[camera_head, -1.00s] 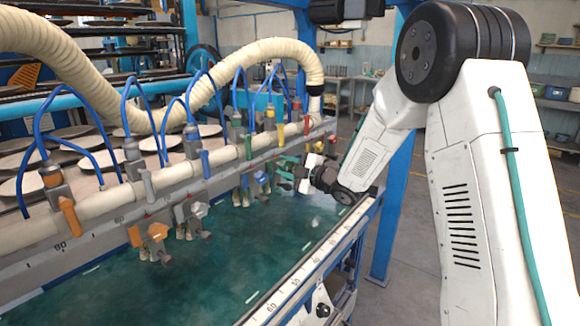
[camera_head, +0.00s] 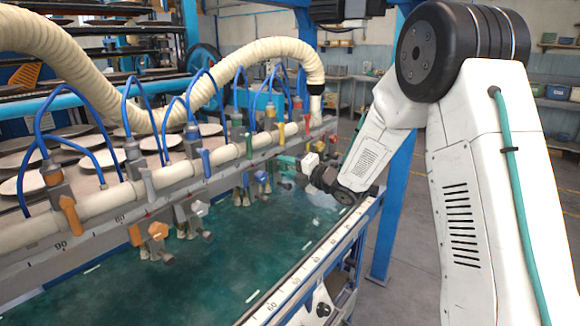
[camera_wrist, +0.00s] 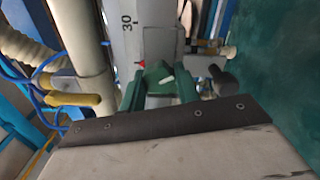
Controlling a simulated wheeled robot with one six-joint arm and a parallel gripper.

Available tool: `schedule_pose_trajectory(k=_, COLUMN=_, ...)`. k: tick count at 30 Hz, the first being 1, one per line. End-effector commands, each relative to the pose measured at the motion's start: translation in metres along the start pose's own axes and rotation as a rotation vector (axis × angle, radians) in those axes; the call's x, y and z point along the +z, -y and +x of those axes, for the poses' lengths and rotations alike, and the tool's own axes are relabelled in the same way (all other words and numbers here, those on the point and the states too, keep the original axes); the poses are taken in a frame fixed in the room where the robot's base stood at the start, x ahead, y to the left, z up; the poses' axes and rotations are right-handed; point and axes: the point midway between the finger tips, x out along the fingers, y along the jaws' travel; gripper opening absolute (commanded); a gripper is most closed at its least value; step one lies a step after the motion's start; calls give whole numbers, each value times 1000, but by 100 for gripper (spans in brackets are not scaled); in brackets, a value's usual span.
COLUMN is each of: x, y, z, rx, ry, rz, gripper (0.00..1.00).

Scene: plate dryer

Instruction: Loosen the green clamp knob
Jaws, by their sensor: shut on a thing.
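In the head view my gripper (camera_head: 288,163) is at the far right part of the bar. There the knob is hidden or too small to make out behind my fingers.
The grey bar (camera_head: 105,205) carries several coloured clamps and blue hoses above the teal bed (camera_head: 215,255). An orange clamp (camera_head: 70,213) sits nearer. In the wrist view, a dark knob (camera_wrist: 222,80) is close right of my fingers and a yellow handle (camera_wrist: 72,99) is left.

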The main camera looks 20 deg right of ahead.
Motion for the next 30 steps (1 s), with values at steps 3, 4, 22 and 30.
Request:
schedule_pose_trajectory(k=3, x=0, y=-2, z=1, rx=4, ry=0, rz=-17, gripper=9)
schedule_pose_trajectory(k=4, x=0, y=-2, z=1, rx=4, ry=0, rz=-20, gripper=9)
schedule_pose_trajectory(k=22, x=1, y=-1, z=0, rx=3, ry=1, rz=-23, gripper=53)
schedule_pose_trajectory(k=30, x=2, y=0, z=-9, rx=0, ry=2, rz=-22, gripper=53)
